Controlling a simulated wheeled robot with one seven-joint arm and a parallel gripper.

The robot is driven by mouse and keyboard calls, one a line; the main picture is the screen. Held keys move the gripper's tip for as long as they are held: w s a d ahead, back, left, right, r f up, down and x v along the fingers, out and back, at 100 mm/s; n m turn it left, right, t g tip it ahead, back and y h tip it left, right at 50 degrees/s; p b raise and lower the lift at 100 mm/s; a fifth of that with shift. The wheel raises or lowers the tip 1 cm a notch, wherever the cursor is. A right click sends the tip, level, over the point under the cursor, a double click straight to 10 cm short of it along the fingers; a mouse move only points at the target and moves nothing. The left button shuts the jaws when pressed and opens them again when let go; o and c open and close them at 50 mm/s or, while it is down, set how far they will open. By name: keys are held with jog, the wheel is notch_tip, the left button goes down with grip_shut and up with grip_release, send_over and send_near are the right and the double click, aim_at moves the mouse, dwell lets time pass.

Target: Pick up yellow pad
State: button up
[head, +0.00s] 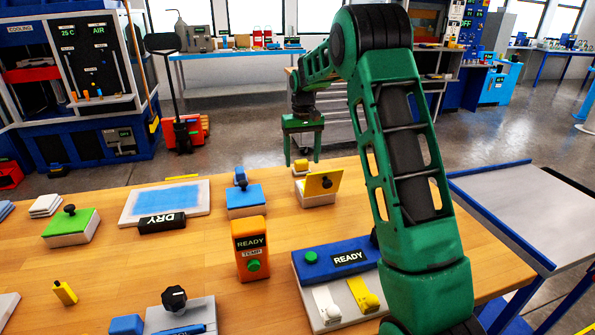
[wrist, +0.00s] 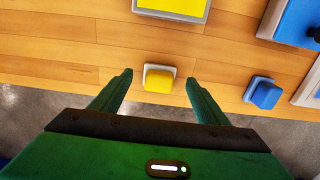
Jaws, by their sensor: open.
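The yellow pad (wrist: 159,78) is a small yellow block on a pale base, near the far edge of the wooden table. In the head view it shows small and partly hidden (head: 301,166), behind a tilted yellow plate. My green gripper (head: 302,148) is above the table's far edge, close over the pad. In the wrist view the two fingers of my gripper (wrist: 158,79) are spread apart, with the pad showing between their tips. A gap shows on each side of the pad. The gripper holds nothing.
The tilted yellow plate (head: 323,183) on a white block stands just in front of the pad. A small blue pad (wrist: 263,93) sits beside it in the wrist view. A blue-topped block (head: 246,198) and an orange READY unit (head: 250,250) stand nearer. Bare wood surrounds the pad.

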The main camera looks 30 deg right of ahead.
aim_at(302, 162)
notch_tip(302, 162, down, 3)
jog(key=shift+f, duration=0.2)
jog(key=c, duration=1.1)
jog(key=shift+c, duration=0.2)
jog(key=shift+r, duration=0.15)
notch_tip(302, 162, up, 18)
jog(key=o, duration=0.4)
jog(key=c, duration=0.3)
